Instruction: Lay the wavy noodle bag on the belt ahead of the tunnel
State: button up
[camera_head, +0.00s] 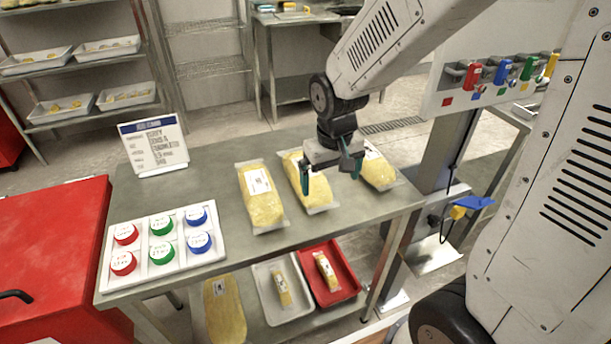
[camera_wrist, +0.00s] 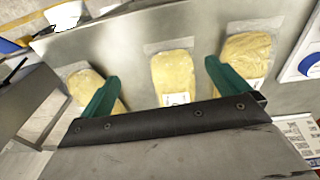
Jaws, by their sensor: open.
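Three clear bags of yellow noodles lie in a row on the grey table (camera_head: 215,172): a left bag (camera_head: 262,208), a middle bag (camera_head: 312,193) and a right bag (camera_head: 383,174). In the wrist view the order is reversed; the bag at right (camera_wrist: 246,52) looks wavy-textured, the middle one (camera_wrist: 173,72) smoother. I cannot tell for certain which is the wavy noodle bag. My gripper (camera_head: 331,172) is open and empty above the table, around the middle and right bags, partly hiding them. It also shows in the wrist view (camera_wrist: 160,72). No belt or tunnel is recognisable.
A white tray of coloured caps (camera_head: 184,267) and a sign (camera_head: 155,148) stand on the table's left. Below are a white tray (camera_head: 267,311) and a red tray (camera_head: 345,284) with small packs. A red cabinet (camera_head: 50,230) stands left; a control-panel post (camera_head: 440,165) stands right.

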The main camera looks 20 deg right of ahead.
aim_at(311, 174)
jog(key=shift+t, duration=0.9)
jog(key=w, duration=0.2)
jog(key=w+f, duration=0.1)
jog(key=w, duration=0.1)
jog(key=w+f, duration=0.1)
jog(key=w, duration=0.1)
jog(key=shift+w+a+f, duration=0.1)
jog(key=shift+a+f, duration=0.15)
jog(key=shift+a, duration=0.15)
jog(key=w, duration=0.1)
jog(key=w+r+t, duration=0.1)
jog(key=shift+w+a+r+t, duration=0.1)
jog(key=shift+w+a+t, duration=0.05)
jog(key=shift+w+t, duration=0.2)
jog(key=shift+w, duration=0.25)
jog(key=x, duration=0.7)
jog(key=shift+a+f, duration=0.2)
jog(key=shift+f, duration=0.1)
jog(key=shift+c, duration=0.3)
jog(key=c, duration=1.4)
jog(key=shift+r, duration=0.1)
